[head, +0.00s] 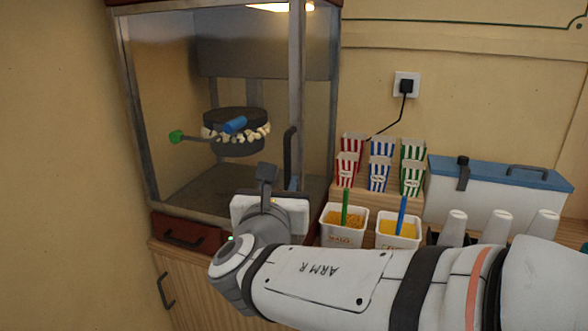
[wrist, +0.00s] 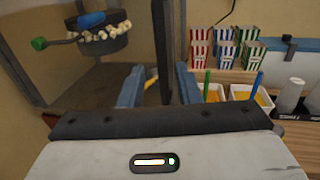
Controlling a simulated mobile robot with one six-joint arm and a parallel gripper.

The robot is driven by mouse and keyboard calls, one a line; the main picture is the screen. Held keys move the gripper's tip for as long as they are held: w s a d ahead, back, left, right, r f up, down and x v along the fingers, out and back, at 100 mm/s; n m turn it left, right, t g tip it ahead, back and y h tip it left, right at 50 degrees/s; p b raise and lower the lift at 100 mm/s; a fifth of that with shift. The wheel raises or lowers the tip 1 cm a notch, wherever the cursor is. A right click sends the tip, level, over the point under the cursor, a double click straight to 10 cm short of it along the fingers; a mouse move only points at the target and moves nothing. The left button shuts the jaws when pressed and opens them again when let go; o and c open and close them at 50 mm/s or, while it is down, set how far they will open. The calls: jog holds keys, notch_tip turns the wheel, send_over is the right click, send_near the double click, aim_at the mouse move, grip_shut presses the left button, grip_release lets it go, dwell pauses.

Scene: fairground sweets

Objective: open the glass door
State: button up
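The glass door (head: 180,110) is the front of a popcorn machine and looks shut. Its right-hand upright (head: 297,70) carries a dark vertical handle (head: 289,152). My gripper (head: 278,180) is just in front of the handle's lower end. In the wrist view, my gripper (wrist: 158,88) is open, with one blue-grey finger on each side of a dark upright bar (wrist: 163,40). I cannot tell whether this bar is the handle or the door upright, or whether a finger touches it. The bar's lower end is hidden behind my gripper body.
Inside the machine hangs a dark kettle (head: 238,146) with popcorn and a green-knobbed lever (head: 177,137). A red drawer (head: 185,234) is below. Right stand striped boxes (head: 381,160), two tubs (head: 343,238) with scoops, a blue-lidded box (head: 490,200) and white cups (head: 498,226).

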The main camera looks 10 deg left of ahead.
aim_at(287, 171)
jog(key=w, duration=0.7)
jog(key=shift+a+p, duration=0.3)
jog(key=shift+p, duration=0.1)
jog(key=shift+c, duration=0.4)
grip_shut()
